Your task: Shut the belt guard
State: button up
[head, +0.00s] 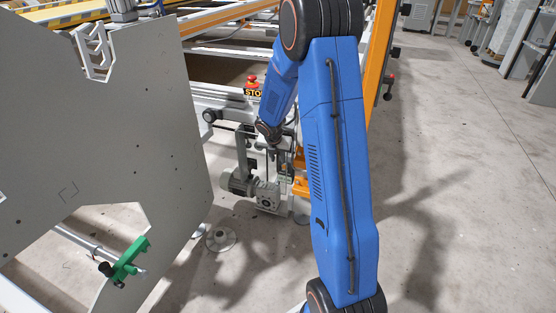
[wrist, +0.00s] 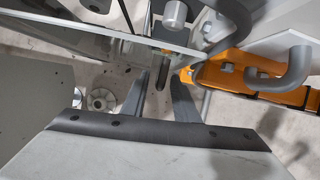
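My gripper (wrist: 159,76) shows in the wrist view with its two dark fingers apart and nothing clearly held between them. In the head view my blue arm reaches down to the machine's end, and the gripper (head: 277,158) is small and partly hidden above the grey motor (head: 238,184). I cannot tell for sure which part is the belt guard. An orange part (wrist: 245,75) lies right of the fingers in the wrist view, with a curved grey handle (wrist: 296,68) close to it. Orange parts (head: 301,186) also show beside the motor in the head view.
A large grey machine plate (head: 110,120) fills the left of the head view, with a green clamp (head: 128,262) on a rod below. A red stop button (head: 252,80) sits above the motor. A pale-edged panel (wrist: 90,30) crosses the wrist view. Concrete floor (head: 450,170) is open at right.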

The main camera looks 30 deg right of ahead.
jog(key=v, duration=1.6)
jog(key=shift+r, duration=0.15)
jog(key=s+a+r+m+y, duration=0.1)
jog(key=s+a+r+m, duration=0.4)
jog(key=s+m, duration=0.3)
jog(key=s+a+r+m, duration=0.4)
jog(key=s+r+m, duration=0.15)
jog(key=s, duration=0.45)
jog(key=s+a+m+y, duration=0.1)
jog(key=s+a+m, duration=0.2)
jog(key=s+m, duration=0.3)
jog(key=s+a+m+t+y, duration=0.1)
jog(key=s+a+m, duration=0.3)
jog(key=s+m, duration=0.3)
jog(key=s, duration=0.5)
jog(key=shift+s+t, duration=0.2)
jog(key=shift+t, duration=0.1)
